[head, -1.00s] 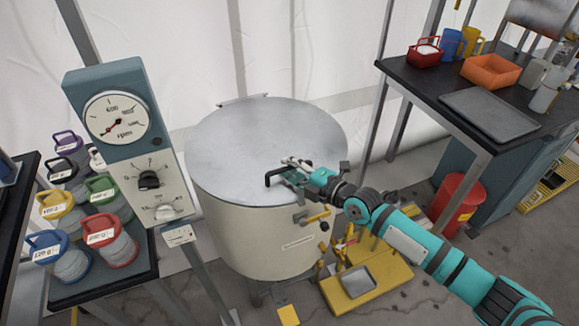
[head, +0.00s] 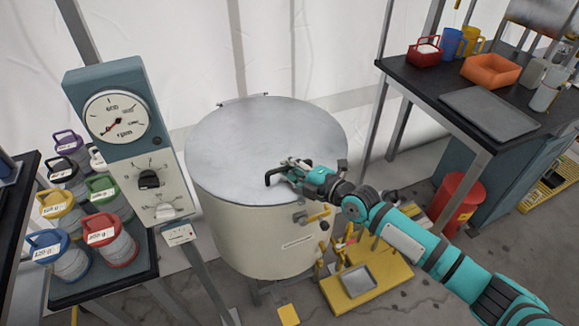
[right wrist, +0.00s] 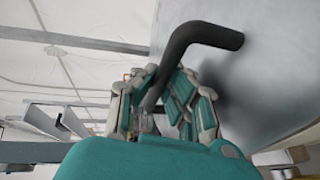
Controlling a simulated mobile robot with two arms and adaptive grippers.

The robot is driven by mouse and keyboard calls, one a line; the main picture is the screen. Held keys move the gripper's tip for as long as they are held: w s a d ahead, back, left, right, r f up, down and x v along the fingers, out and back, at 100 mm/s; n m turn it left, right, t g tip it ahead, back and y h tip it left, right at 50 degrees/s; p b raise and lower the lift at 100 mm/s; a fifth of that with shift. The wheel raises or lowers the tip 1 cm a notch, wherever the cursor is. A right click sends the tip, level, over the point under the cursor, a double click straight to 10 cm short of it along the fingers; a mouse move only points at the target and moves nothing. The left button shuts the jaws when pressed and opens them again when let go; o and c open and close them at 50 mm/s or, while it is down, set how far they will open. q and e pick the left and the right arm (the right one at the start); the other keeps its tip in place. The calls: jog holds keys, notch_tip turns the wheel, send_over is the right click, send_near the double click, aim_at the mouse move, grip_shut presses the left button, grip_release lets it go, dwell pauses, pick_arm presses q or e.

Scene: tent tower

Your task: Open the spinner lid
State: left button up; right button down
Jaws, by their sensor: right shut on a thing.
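The spinner (head: 250,235) is a cream drum standing in the middle of the head view. Its round grey lid (head: 250,150) lies flat on top and looks shut. A black bent lid handle (head: 272,176) stands up from the lid near its front right edge; it also shows in the right wrist view (right wrist: 205,35). My right gripper (head: 292,170) is shut on the handle, with its fingers on both sides of the bar in the right wrist view (right wrist: 158,105). A hinge (head: 243,100) shows at the lid's back edge. My left gripper is not in view.
A control post with an rpm dial (head: 117,117) stands left of the drum, beside several coloured weights (head: 108,236). A dark table (head: 440,75) with trays stands right.

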pick_arm(q)
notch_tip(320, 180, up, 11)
jog(key=p, duration=1.1)
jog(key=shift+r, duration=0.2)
pick_arm(e)
jog(key=w+a+r+g+h, duration=0.1)
jog(key=w+r, duration=0.4)
jog(key=r, duration=0.7)
jog(key=w+a+r+m+g+h, duration=0.1)
jog(key=w+r, duration=0.4)
jog(key=r, duration=0.7)
jog(key=shift+w+a+r+m+g+h, duration=0.35)
jog(key=shift+a+g, duration=0.4)
jog(key=shift+g, duration=0.45)
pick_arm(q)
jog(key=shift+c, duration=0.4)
